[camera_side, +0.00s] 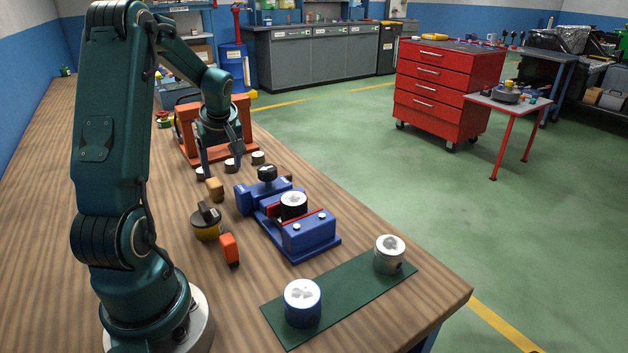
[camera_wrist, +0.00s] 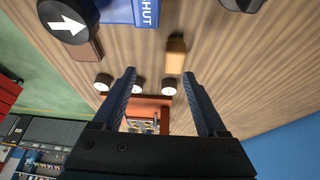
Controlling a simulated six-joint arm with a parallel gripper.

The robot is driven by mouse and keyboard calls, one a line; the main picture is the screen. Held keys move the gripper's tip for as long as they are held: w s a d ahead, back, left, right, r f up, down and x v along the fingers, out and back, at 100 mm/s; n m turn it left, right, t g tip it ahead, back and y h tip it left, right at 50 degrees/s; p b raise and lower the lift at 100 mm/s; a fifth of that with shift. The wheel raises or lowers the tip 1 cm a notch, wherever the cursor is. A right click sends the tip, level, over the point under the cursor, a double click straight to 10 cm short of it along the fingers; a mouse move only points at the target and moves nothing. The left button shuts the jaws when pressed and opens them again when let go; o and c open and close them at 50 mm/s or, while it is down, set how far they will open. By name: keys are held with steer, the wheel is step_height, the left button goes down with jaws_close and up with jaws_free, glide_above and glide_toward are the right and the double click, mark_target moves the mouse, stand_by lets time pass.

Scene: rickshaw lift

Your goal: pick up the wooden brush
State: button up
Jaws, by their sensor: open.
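A small tan wooden block (camera_side: 214,190), which looks like the brush, lies on the wooden bench to the left of the blue vise. It also shows in the wrist view (camera_wrist: 175,58), above the fingertips and right of centre. Whether it has bristles is too small to tell. My gripper (camera_side: 221,165) is open and points down in front of the orange frame, behind the block in the side view. In the wrist view the gripper's two fingers (camera_wrist: 159,74) are spread wide with nothing held between them. The block is apart from both fingers.
Several small white-topped discs (camera_side: 258,157) sit by the orange frame (camera_side: 182,133). The blue vise (camera_side: 309,235) holds a round part. A yellow-black object (camera_side: 206,229) and an orange block (camera_side: 230,250) lie nearby. Two cylinders stand on a green mat (camera_side: 340,297).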

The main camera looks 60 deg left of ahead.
mark_target(214, 182)
steer(key=shift+s+a+f+n+g+h, duration=0.15)
steer(key=shift+s+a+f, duration=0.1)
steer(key=shift+s+f, duration=0.25)
steer(key=shift+s+a+f+n+g+h, duration=0.2)
steer(key=shift+s+f, duration=0.2)
steer(key=shift+s, duration=0.15)
steer(key=shift+x, duration=2.35)
jaws_close()
